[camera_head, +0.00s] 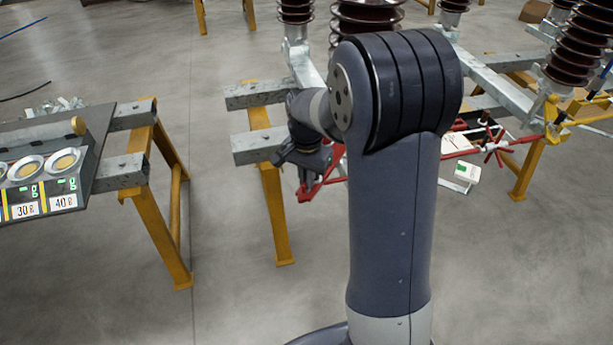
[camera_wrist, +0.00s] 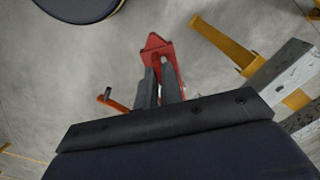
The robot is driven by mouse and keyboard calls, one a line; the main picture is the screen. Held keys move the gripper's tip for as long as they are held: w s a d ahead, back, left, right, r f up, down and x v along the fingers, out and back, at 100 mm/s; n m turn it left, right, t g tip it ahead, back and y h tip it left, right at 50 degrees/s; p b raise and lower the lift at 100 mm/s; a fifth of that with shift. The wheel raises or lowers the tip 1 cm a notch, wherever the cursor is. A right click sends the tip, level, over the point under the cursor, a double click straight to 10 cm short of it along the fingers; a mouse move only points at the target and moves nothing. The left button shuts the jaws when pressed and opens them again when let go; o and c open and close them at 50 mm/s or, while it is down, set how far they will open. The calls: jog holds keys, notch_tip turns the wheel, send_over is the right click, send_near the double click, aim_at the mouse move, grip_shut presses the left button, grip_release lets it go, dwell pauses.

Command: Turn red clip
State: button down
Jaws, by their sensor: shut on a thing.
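The red clip (camera_wrist: 157,45) shows in the wrist view just beyond my fingertips, with its narrow red end running back between the fingers. My gripper (camera_wrist: 160,80) has its two dark fingers close together, shut on the red clip. A thin orange-red bar (camera_wrist: 116,103) with a dark end sticks out to the left of the fingers; I cannot tell how it joins the clip. In the head view my gripper (camera_head: 304,168) hangs beside the grey beam end, and the red clip (camera_head: 333,166) shows partly behind my arm. My arm hides much of the clip there.
Yellow-legged stands with grey metal beams (camera_head: 262,145) are close to the gripper. Brown ribbed insulators (camera_head: 578,50) rise at the back right. Grey floor (camera_head: 235,250) is open in front. In the wrist view, a yellow leg (camera_wrist: 222,42) is at the right.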

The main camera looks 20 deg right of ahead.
dwell(0.3)
jog(key=c, duration=1.6)
grip_release()
jog(key=shift+o, duration=0.2)
notch_tip(320, 180, up, 11)
jog(key=shift+f, duration=0.15)
notch_tip(320, 180, down, 11)
jog(key=shift+r, duration=0.15)
